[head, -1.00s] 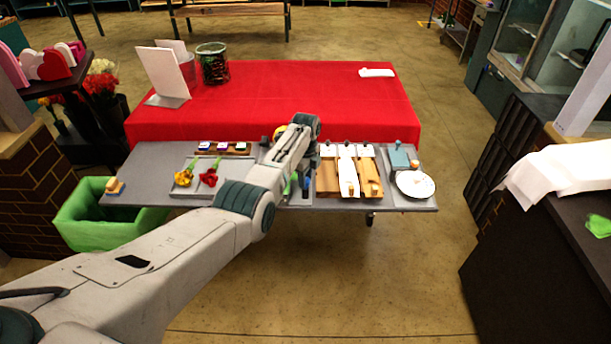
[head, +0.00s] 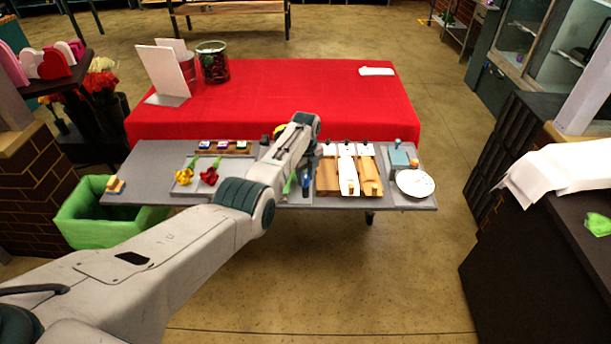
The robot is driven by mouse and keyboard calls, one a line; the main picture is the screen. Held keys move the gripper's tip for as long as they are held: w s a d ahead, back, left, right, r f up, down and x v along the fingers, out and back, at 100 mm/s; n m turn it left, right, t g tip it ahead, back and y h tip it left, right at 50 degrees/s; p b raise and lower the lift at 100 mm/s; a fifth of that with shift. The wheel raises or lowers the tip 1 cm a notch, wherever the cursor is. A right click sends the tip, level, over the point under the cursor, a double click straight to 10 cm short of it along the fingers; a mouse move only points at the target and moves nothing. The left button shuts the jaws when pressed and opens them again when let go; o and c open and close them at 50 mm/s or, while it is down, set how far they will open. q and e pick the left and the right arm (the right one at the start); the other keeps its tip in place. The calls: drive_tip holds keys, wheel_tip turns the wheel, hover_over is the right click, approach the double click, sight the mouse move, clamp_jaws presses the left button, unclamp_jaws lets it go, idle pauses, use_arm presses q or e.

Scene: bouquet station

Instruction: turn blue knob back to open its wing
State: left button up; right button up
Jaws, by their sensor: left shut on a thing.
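My left arm reaches over the grey station board (head: 150,158). My left gripper (head: 303,184) points down at the middle of the board, left of the wooden and white wing boards. It is shut on a small blue thing, which seems to be the blue knob (head: 306,182). Most of the knob and the jaws are hidden by my wrist. Whether its wing is open cannot be told. A green stem-like strip (head: 288,184) shows just left of the gripper. My right gripper is not in view.
Yellow (head: 185,177) and red flowers (head: 208,177) lie in a tray left of the gripper. To the right are a wooden board (head: 327,178), a white strip (head: 348,177) and a white plate (head: 415,183). A red-covered table (head: 280,95) stands behind.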

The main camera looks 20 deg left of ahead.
sight(306, 178)
use_arm(q)
drive_tip(key=o, duration=1)
drive_tip(key=shift+c, duration=0.2)
drive_tip(key=shift+r, duration=0.1)
wheel_tip(306, 178, up, 11)
drive_tip(key=b, duration=0.2)
drive_tip(key=shift+f, duration=0.25)
